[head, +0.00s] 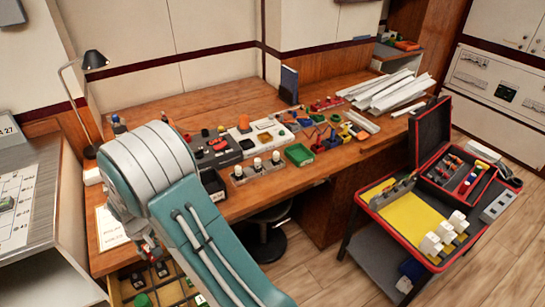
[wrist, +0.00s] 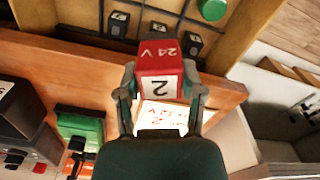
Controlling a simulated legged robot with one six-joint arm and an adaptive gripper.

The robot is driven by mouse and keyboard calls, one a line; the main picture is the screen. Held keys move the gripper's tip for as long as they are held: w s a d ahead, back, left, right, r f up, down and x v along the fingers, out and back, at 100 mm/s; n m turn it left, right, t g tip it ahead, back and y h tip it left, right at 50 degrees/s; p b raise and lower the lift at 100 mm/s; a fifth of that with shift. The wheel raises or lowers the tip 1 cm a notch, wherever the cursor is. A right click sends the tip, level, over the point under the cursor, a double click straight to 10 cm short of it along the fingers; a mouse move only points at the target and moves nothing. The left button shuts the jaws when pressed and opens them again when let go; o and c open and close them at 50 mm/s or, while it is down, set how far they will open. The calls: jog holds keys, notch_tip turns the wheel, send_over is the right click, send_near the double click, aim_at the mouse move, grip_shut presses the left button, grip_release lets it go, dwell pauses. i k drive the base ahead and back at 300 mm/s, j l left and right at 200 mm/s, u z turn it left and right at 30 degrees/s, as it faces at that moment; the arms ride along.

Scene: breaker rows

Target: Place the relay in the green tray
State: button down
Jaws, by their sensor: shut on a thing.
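In the wrist view my gripper (wrist: 165,85) is shut on a block with a red top marked "24 V" and a white face marked "2" (wrist: 163,85); I take it as the relay. It is held between both fingers, over the edge of an open drawer. In the head view my arm hides most of the gripper, low at the left above that drawer. The green tray (head: 299,154) sits on the wooden desk, right of my arm and right of a row of white-topped parts. It looks empty, and my gripper is well apart from it.
The open drawer (wrist: 82,37) has dividers with several black labelled blocks and a green round piece (wrist: 212,9). A grey box and a green device (wrist: 80,132) stand on the desk near the gripper. A red-edged cart with a yellow mat (head: 393,215) is at right.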

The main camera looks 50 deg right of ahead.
aim_at(299, 157)
jog(key=z, duration=1.3)
